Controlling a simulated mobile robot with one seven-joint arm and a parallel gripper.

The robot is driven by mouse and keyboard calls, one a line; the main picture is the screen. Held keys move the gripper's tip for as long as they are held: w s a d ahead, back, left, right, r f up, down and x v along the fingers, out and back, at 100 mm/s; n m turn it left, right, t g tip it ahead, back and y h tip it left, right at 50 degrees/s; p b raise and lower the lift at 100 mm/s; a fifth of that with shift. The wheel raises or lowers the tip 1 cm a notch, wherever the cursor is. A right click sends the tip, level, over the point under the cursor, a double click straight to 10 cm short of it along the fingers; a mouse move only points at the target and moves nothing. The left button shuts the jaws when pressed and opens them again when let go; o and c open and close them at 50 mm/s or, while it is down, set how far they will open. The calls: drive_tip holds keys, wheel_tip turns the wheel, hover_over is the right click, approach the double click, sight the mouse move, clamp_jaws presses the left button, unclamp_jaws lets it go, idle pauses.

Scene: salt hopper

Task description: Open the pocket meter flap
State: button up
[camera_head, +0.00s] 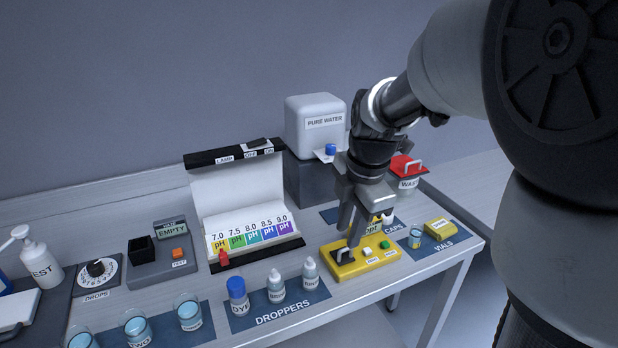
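The pocket meter appears to be the yellow device (372,263) at the front right of the bench. It has a white button (367,252), a green button (385,244) and a dark part (343,255) at its left end; I cannot tell for sure whether that part is the flap. My gripper (352,234) points down just over the device's left and back side. The fingers hide part of its display. I cannot tell whether they touch the device or how far apart they are.
Several dropper bottles stand on the blue droppers mat (284,318) to the left. The pure water tank (314,116) and red-lidded waste bin (406,180) are behind. The bench's front edge is close.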

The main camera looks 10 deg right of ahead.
sight(344, 249)
drive_tip(key=shift+w+a+f+b, duration=0.1)
drive_tip(key=shift+w+f+b, duration=0.1)
drive_tip(key=shift+f, duration=0.95)
drive_tip(key=shift+w+a+f+b, duration=0.1)
drive_tip(key=shift+w+f, duration=0.1)
drive_tip(key=shift+f, duration=0.9)
drive_tip(key=shift+c, duration=0.2)
clamp_jaws()
